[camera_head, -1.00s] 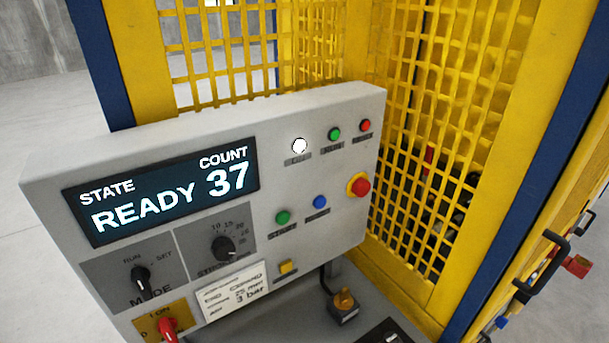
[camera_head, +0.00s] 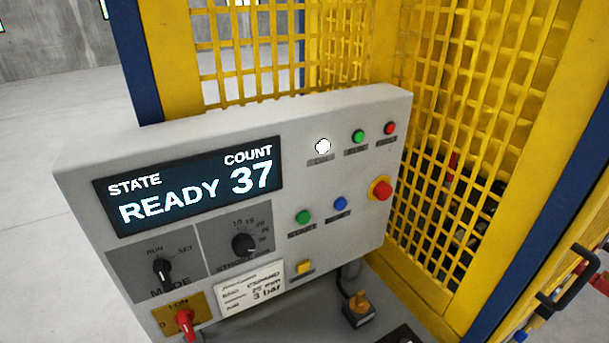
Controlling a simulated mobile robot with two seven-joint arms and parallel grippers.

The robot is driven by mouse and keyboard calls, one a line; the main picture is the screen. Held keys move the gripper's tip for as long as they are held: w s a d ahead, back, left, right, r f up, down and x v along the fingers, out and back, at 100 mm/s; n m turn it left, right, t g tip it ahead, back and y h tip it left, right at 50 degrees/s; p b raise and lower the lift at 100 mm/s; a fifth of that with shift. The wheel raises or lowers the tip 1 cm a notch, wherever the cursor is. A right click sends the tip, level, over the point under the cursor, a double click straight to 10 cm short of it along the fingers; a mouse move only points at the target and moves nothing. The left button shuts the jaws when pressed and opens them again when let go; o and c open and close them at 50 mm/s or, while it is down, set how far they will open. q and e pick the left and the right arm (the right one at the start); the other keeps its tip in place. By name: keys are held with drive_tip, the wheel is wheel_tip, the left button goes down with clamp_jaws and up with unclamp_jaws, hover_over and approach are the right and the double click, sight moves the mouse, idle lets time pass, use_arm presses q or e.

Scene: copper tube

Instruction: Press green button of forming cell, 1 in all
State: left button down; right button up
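The forming cell's grey control panel (camera_head: 230,122) fills the middle of the view, facing me. A green button (camera_head: 303,217) sits in its lower row, left of a blue button (camera_head: 340,203). A second, smaller green one (camera_head: 358,136) is in the top row, between a white lit one (camera_head: 322,146) and a red one (camera_head: 390,128). The labels below them are too small to read surely. The display (camera_head: 190,187) reads STATE READY, COUNT 37. Neither of my grippers is in view.
A red knob on a yellow ring (camera_head: 380,189) sits on the panel's right. Rotary knobs (camera_head: 162,269), a red switch (camera_head: 184,321) and a yellow button (camera_head: 304,266) are lower. Yellow mesh guarding (camera_head: 480,130) stands behind and to the right. Grey floor (camera_head: 50,180) is clear at left.

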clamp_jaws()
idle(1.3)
